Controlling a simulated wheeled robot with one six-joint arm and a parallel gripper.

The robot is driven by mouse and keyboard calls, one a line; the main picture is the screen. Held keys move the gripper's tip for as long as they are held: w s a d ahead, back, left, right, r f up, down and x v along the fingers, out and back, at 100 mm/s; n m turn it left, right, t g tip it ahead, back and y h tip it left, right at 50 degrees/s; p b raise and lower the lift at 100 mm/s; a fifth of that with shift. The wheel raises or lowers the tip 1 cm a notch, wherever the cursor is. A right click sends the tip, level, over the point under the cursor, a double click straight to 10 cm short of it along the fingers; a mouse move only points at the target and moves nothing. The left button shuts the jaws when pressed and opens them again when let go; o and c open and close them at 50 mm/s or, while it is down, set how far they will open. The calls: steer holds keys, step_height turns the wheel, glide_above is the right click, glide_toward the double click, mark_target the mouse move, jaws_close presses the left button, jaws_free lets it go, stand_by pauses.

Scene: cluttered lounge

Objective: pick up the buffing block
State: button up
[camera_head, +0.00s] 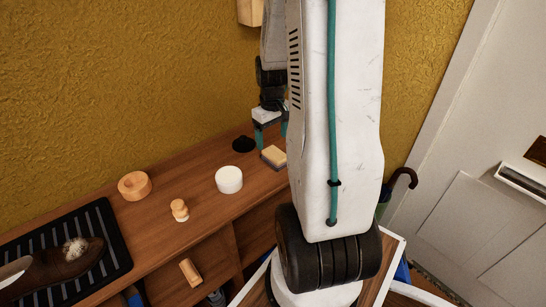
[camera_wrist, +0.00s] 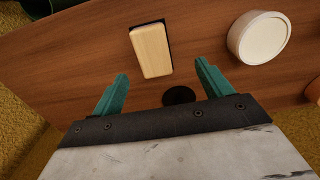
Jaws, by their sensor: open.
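The buffing block, a pale wooden block with a dark underside, lies on the wooden cabinet top (camera_head: 205,203). In the head view the block (camera_head: 274,157) is near the far right end, partly beside my arm. In the wrist view the block (camera_wrist: 151,51) sits ahead of my fingertips, roughly between their lines. My gripper (camera_wrist: 161,70) is open, with two teal fingers and nothing between them. In the head view my gripper (camera_head: 271,127) is above and just behind the block, partly hidden by my arm.
A white round tin (camera_head: 229,179) stands left of the block. A black disc (camera_head: 243,144) lies behind it. A small wooden-handled piece (camera_head: 180,210), a wooden ring (camera_head: 134,185) and a shoe (camera_head: 65,265) on a black ribbed tray (camera_head: 118,249) are farther left. The wall is close behind.

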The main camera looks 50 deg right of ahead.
mark_target(275, 153)
steer(key=f, duration=0.5)
steer(key=d+f, duration=0.1)
steer(key=f, duration=0.2)
steer(key=shift+s+d+f, duration=0.1)
steer(key=shift+s+f, duration=0.05)
steer(key=shift+f, duration=0.1)
steer(key=c, duration=1.1)
